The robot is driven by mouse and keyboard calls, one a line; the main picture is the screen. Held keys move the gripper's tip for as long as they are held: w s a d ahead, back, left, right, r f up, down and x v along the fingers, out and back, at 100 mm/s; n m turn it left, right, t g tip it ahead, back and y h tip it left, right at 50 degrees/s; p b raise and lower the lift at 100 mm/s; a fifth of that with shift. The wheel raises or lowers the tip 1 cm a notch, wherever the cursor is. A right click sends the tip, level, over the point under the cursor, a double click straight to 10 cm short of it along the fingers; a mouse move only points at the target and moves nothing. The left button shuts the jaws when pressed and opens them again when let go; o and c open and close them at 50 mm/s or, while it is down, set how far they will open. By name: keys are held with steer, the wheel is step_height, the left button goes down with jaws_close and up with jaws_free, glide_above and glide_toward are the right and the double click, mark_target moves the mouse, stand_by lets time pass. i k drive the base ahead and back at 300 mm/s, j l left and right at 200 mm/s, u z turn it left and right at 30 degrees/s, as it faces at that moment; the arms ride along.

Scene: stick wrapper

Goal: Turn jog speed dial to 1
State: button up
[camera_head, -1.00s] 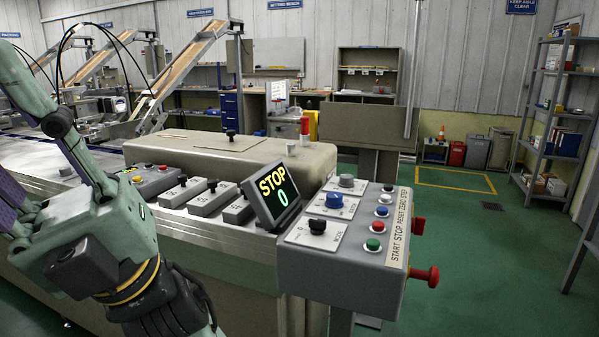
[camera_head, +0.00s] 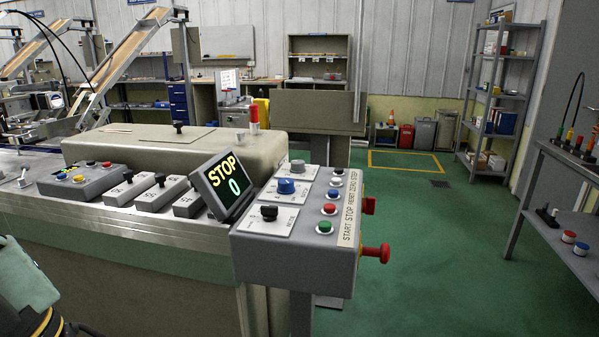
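The grey control box (camera_head: 262,258) stands right of the machine. On its top are three dials on pale plates: a black knob (camera_head: 269,213) in front, a blue knob (camera_head: 286,187) behind it and a grey knob (camera_head: 297,167) at the back. The plate lettering is too small to read, so I cannot tell which is the jog speed dial or where it points. A tilted display (camera_head: 222,186) beside the box reads STOP and 0. Only a green and black part of my arm shows at the lower left, apart from the box. My gripper is out of view.
Green, red, blue and other buttons (camera_head: 325,227) run along the box's right side, next to a START STOP RESET ZERO STEP strip. A red mushroom knob (camera_head: 375,253) juts from its right face. Green floor (camera_head: 430,260) is open to the right, up to a grey cart (camera_head: 543,200).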

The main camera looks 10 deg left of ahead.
mark_target(297, 166)
steer(key=i+l+u, duration=0.2)
steer(key=i, duration=0.15)
steer(key=i+u, duration=0.15)
steer(key=i, duration=0.25)
steer(key=i+l+u, duration=0.2)
steer(key=i, duration=0.15)
